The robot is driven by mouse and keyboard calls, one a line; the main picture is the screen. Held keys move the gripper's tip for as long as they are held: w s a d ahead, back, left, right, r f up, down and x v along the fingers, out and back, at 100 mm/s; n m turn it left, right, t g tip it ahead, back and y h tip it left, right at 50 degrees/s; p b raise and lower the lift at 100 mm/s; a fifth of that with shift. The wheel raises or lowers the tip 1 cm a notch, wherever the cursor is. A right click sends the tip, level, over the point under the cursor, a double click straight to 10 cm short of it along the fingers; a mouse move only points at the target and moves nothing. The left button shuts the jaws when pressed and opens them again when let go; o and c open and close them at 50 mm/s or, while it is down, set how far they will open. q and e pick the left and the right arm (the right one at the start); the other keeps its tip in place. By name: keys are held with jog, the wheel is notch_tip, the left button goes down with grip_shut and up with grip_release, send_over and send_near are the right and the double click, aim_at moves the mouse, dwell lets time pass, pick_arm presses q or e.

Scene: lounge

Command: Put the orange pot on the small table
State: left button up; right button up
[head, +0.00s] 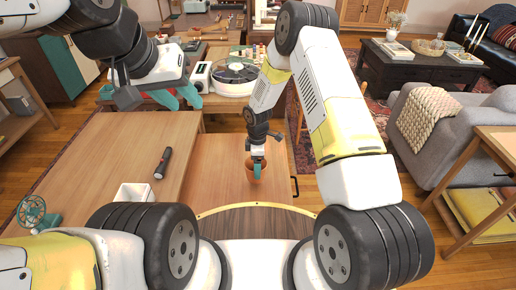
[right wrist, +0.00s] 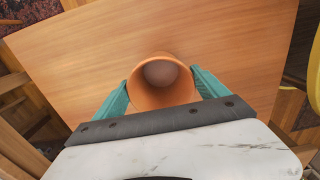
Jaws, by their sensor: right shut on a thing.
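The orange pot (head: 252,172) is upright in the head view, at the middle of the picture. My right gripper (head: 257,163) is shut on it. In the right wrist view the pot (right wrist: 160,97) is between the two teal fingers (right wrist: 160,88), its round opening facing the camera. Below the pot is a small wooden table (head: 225,175) with a dark handle at its right side; it also fills much of the right wrist view (right wrist: 230,40). I cannot tell whether the pot touches it. My left gripper (head: 178,98) is empty, its teal fingers apart, at the upper left.
A larger wooden tabletop (head: 95,165) lies to the left, bearing a flashlight (head: 162,163), a white box (head: 134,193) and a teal wheel-like thing (head: 33,212). A grey armchair (head: 440,125) and wooden side table (head: 500,145) stand right.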

jog(key=shift+w+d, duration=0.1)
jog(key=shift+w, duration=0.55)
jog(key=shift+w+f, duration=0.15)
jog(key=shift+f, duration=0.8)
jog(key=shift+w+f, duration=0.15)
jog(key=shift+f, duration=0.75)
jog(key=shift+f, duration=0.15)
jog(key=o, duration=1.6)
